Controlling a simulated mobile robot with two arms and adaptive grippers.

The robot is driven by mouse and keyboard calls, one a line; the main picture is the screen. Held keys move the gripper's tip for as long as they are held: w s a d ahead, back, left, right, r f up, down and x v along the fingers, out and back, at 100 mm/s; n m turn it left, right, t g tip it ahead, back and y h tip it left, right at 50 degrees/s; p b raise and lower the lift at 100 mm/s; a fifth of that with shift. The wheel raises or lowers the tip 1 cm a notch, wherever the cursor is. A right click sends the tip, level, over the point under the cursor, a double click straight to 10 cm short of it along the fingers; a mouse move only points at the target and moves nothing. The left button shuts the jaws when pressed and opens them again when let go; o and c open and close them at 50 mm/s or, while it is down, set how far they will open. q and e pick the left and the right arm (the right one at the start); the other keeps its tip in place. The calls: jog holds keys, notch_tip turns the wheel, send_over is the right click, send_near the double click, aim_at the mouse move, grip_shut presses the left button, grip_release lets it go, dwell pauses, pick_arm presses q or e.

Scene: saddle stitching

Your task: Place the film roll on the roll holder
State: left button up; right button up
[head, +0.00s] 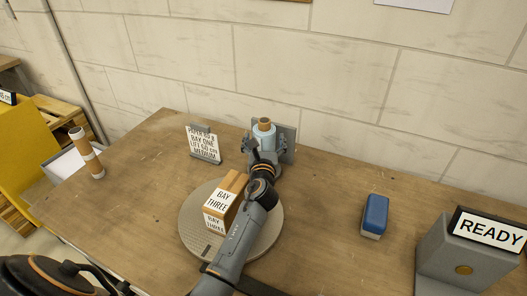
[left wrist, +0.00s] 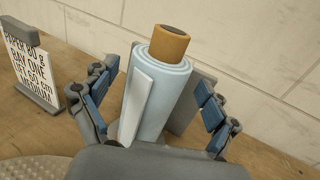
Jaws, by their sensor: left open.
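The film roll (head: 264,132) is pale blue with a brown core and stands upright at the back middle of the table. A grey bracket (head: 287,140), which looks like the roll holder, rises right behind it. I cannot tell whether the roll is seated on it, as its foot is hidden. My left gripper (head: 263,150) is at the roll, in front of it. In the left wrist view the roll (left wrist: 160,95) stands between the open fingers, with gaps visible on both sides, and the bracket (left wrist: 188,112) shows behind. My right gripper is not in view.
A box labelled BAY THREE (head: 219,205) sits on a round grey turntable (head: 190,232) beside my left arm. A lettered sign (head: 203,145) stands left of the roll. A brown tube with white bands (head: 87,152) stands at the left edge. A blue block (head: 375,214) and a READY box (head: 465,255) are right.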

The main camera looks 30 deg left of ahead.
pick_arm(q)
jog(key=v, duration=0.9)
jog(key=shift+s, duration=0.2)
